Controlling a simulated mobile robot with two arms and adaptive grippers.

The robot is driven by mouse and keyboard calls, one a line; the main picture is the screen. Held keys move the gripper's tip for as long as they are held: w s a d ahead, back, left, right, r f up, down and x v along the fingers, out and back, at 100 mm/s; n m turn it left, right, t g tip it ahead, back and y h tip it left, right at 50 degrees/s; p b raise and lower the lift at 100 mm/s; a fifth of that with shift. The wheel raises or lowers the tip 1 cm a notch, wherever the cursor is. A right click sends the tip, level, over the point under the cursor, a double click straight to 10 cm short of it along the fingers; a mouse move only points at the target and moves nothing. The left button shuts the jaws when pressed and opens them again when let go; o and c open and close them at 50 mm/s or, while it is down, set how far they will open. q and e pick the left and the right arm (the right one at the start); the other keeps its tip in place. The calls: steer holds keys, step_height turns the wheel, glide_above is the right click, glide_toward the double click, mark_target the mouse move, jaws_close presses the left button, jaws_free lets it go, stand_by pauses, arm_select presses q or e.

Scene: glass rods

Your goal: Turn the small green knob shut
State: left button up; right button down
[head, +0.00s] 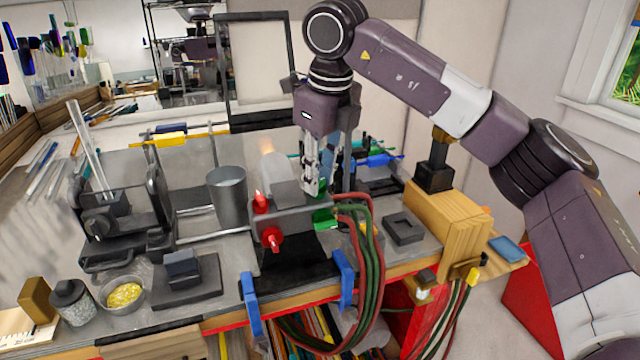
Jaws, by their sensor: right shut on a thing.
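The small green knob (320,186) is on the upper right of the burner in the middle of the bench. My right gripper (314,189) reaches down from above with its fingertips at this knob, and it is shut on it. The fingers hide part of the knob, so how far it is turned cannot be told. A larger green knob (325,219) sits just below. My left gripper is not in view.
A small red knob (261,204) and a larger red knob (271,240) are on the burner's left. Red and green hoses (371,250) hang over the front edge. A metal cup (228,196) stands left, and a wooden block (447,222) right.

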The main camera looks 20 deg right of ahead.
steer(key=m+b, duration=0.1)
steer(key=m, duration=0.2)
steer(key=shift+m+b, duration=0.8)
steer(key=shift+m, duration=0.7)
steer(key=shift+r, duration=0.1)
steer(key=c, duration=1.7)
jaws_free()
steer(key=v, duration=1.2)
steer(key=shift+a, duration=0.1)
